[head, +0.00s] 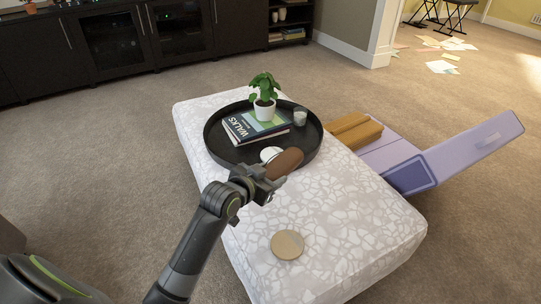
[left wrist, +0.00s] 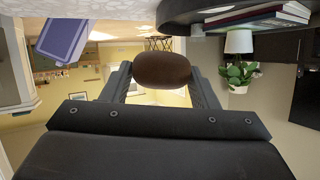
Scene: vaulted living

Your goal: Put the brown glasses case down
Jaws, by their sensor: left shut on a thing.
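The brown glasses case (head: 285,163) is in my left gripper (head: 266,180), held above the patterned ottoman (head: 335,225) near the front edge of the black round tray. In the left wrist view the case (left wrist: 162,70) sits between the two fingers of the left gripper (left wrist: 163,80), which are shut on it. Its underside and the gap to the ottoman cannot be judged. My right gripper is in neither view.
The black tray (head: 215,143) holds books (head: 258,124), a potted plant (head: 265,98), a candle glass (head: 300,116) and a white item (head: 270,154). A round tan coaster (head: 287,244) lies on the ottoman's front. A lavender chair-like object (head: 460,152) and brown cushion (head: 352,131) stand at right.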

